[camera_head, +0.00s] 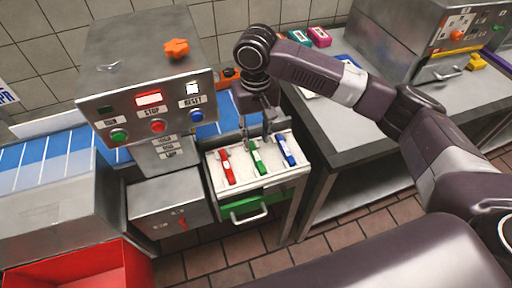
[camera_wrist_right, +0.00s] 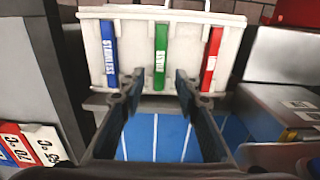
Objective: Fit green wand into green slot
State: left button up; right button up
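A green wand (camera_head: 258,158) with a pale label lies in a white tray (camera_head: 296,176), between a red wand (camera_head: 226,166) and a blue wand (camera_head: 286,150). My right gripper (camera_head: 257,140) is over the back part of the tray, pointing down. In the right wrist view the gripper (camera_wrist_right: 158,80) has its two fingers apart with nothing held between them. The green wand (camera_wrist_right: 161,55) is ahead of the gap between the fingertips there. I cannot make out a separate green slot. My left gripper is not in view.
A control box (camera_head: 150,75) with several coloured buttons stands left of the tray, with an orange object (camera_head: 176,48) on top. A green drawer front (camera_head: 240,210) with a handle is below the tray. A red bin (camera_head: 85,265) is at lower left. A steel table is at right.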

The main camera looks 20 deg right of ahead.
notch_tip(320, 180, up, 5)
jog(key=shift+r, duration=0.1)
jog(key=shift+s, duration=0.1)
dwell(0.6)
